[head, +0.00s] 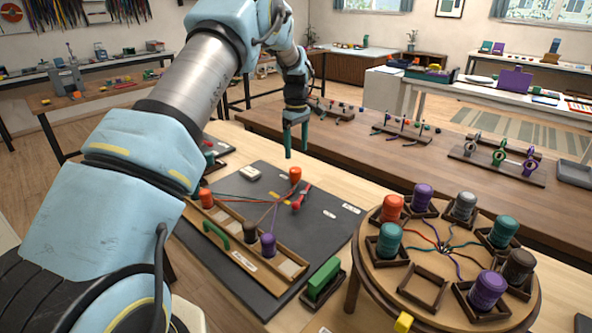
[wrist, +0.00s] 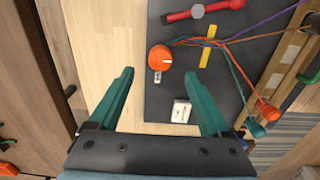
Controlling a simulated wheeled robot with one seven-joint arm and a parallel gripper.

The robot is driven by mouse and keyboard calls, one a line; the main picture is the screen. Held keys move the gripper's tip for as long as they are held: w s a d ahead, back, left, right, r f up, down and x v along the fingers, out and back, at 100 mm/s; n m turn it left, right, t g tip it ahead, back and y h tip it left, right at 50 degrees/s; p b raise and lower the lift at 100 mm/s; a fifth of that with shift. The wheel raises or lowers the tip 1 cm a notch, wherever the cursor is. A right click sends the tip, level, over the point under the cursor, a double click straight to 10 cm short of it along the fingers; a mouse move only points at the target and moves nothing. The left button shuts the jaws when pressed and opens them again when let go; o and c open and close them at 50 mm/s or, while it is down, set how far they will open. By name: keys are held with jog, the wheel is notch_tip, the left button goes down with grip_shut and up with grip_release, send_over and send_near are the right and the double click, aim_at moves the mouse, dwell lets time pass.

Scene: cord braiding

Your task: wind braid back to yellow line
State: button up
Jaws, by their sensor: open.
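In the head view my gripper (head: 294,150) hangs with its teal fingers above and behind the orange knob (head: 295,174) on the dark mat. In the wrist view my gripper (wrist: 159,72) is open and empty, and the orange knob (wrist: 160,58) shows between and just beyond the fingertips, apart from them. Cords (wrist: 240,38) run from the knob across the yellow line (wrist: 208,52) and spread toward the bobbins. An orange bobbin (head: 206,198), a dark bobbin (head: 249,231) and a purple bobbin (head: 268,245) stand at a wooden rack (head: 285,277). The braided part is too small to tell.
A red-handled tool (wrist: 200,11) lies on the mat beside the knob. A small white block (wrist: 181,111) lies near the mat's edge. A round stand (head: 352,278) with several bobbins is at right, and a green block (head: 323,278) stands in front of it.

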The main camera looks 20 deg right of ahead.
aim_at(296, 170)
notch_tip(296, 170, down, 9)
jog(key=p, duration=0.3)
jog(key=shift+f, duration=0.2)
grip_shut()
dwell(0.5)
